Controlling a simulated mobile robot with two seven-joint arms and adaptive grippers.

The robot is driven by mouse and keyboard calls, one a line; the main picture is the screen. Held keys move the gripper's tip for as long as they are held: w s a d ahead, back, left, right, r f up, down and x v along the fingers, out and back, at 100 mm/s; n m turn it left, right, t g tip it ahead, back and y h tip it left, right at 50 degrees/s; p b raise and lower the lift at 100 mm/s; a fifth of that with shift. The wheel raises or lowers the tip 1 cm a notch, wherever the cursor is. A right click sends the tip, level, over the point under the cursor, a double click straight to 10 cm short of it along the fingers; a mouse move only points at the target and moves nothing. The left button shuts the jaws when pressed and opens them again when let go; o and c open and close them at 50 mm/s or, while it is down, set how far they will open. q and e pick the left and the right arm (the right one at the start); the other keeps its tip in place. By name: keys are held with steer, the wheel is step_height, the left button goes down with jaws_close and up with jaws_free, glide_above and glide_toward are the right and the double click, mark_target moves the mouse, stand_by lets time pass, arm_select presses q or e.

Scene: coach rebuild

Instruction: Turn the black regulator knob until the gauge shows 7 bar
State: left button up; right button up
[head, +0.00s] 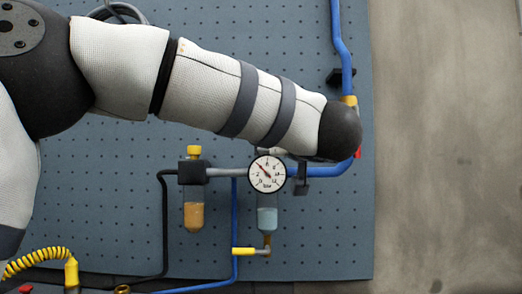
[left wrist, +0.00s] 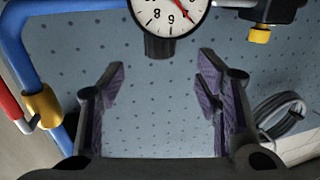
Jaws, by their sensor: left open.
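The round white gauge (head: 267,173) shows below my left arm in the head view. Its red needle points to the upper left there; the exact value is too small to read. The gauge (left wrist: 172,14) also shows upside down and cut off at the top of the left wrist view. The black regulator knob (left wrist: 172,47) sits against the gauge's edge in that view. In the head view my arm hides it. My left gripper (left wrist: 160,78) is open and empty, with its fingers on either side of the knob's line and apart from it. My right gripper is not in view.
A blue pipe (head: 344,60) runs down the board's right side. A black block with a yellow cap (head: 194,152) and an amber bowl (head: 193,215) stands left of the gauge. A clear bowl (head: 267,218) hangs below it. A yellow-handled valve (head: 243,251) is lower down.

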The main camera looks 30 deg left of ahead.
arm_select(q)
steer(key=x, duration=1.1)
steer(key=shift+w+a+r, duration=0.1)
steer(key=shift+w+r, duration=0.05)
steer(key=shift+w, duration=0.1)
steer(key=c, duration=1.2)
